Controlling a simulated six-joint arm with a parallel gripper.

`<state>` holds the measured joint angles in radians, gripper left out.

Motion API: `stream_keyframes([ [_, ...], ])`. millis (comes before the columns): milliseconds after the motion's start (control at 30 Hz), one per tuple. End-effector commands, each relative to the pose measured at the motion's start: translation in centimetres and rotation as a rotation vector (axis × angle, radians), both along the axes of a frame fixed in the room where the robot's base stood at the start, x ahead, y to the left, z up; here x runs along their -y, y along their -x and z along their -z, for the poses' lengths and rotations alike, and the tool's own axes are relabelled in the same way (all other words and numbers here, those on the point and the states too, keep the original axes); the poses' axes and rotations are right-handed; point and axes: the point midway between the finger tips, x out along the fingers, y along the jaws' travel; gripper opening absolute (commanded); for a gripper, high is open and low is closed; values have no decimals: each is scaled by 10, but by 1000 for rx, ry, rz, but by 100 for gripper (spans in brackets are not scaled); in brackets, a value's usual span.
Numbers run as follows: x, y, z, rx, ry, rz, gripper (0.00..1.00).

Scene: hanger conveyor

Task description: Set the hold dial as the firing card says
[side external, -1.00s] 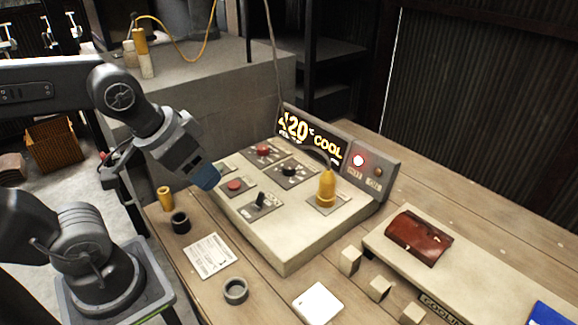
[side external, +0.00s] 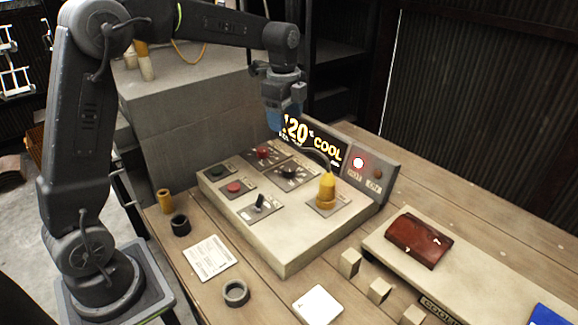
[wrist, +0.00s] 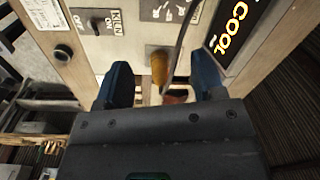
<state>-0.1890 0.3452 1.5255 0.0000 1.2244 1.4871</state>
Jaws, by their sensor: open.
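The kiln control box (side external: 285,235) stands on the bench with a red knob (side external: 263,152) and a black knob (side external: 288,172) on its sloped top. I cannot read which is the hold dial. A printed card (side external: 209,258) lies left of the box, its text too small to read. My gripper (side external: 287,122) is above the back of the box, near the lit display, apart from both knobs. In the wrist view my gripper (wrist: 163,80) is open, with nothing held; a yellow plug (wrist: 158,68) shows beyond its fingers.
A brown pouch (side external: 418,240) lies at right.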

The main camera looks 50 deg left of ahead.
Motion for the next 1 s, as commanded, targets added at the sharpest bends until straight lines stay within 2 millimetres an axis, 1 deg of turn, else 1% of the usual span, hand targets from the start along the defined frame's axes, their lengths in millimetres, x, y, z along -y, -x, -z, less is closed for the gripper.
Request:
stream_keyframes([
  [33,-6,-9,9,-20,2,44,63],
  [133,-12,-19,18,-39,4,112,63],
  [267,-14,-23,26,-49,6,143,63],
  [367,-14,-22,36,-51,6,145,63],
  [467,-14,-22,53,-51,6,144,63],
  [800,-14,-22,122,-51,6,143,63],
  [900,-14,-21,138,-50,6,143,63],
  [1000,-14,-22,149,-48,5,143,63],
])
